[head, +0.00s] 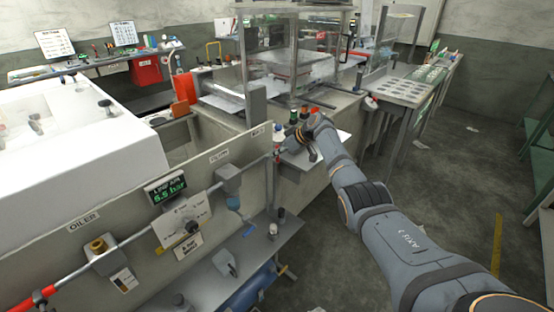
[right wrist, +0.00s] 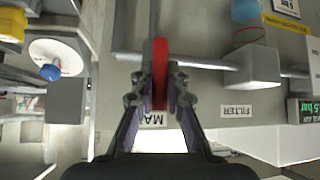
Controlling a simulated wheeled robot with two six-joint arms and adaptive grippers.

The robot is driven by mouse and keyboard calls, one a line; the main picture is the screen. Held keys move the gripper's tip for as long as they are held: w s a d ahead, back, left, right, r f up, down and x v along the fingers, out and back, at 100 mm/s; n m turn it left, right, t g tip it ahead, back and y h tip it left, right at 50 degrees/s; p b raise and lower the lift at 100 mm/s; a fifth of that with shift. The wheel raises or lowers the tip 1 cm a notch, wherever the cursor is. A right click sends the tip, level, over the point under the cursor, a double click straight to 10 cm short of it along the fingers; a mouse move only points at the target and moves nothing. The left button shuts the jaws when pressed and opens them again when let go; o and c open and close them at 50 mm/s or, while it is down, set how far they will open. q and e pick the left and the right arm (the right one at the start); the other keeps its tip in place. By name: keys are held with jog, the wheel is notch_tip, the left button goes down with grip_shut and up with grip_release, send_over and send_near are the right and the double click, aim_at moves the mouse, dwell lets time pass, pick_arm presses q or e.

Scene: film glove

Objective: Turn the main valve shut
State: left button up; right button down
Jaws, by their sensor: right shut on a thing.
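The main valve's red lever (right wrist: 159,72) stands between the fingers of my right gripper (right wrist: 158,98) in the right wrist view. The gripper is shut on it. The lever looks upright in that picture, across the grey pipe (right wrist: 205,62) behind it. A label beginning "MA" (right wrist: 153,119) is partly covered by the fingers. In the head view my right gripper (head: 297,140) is at the far end of the pipe panel, and it hides the valve there. The pressure display (head: 166,190) reads 5.5 bar. My left gripper is not in view.
The filter block (head: 229,179) and the oiler block (head: 104,254) sit on the panel (head: 130,205) along the pipe. A low shelf (head: 262,252) with small items is below. A machine enclosure (head: 290,50) stands behind. The floor to the right is mostly clear.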

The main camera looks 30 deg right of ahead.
jog(key=shift+f, duration=0.15)
dwell(0.3)
jog(key=c, duration=1.3)
grip_release()
jog(key=shift+d, duration=0.1)
jog(key=shift+c, duration=0.2)
jog(key=v, duration=1.2)
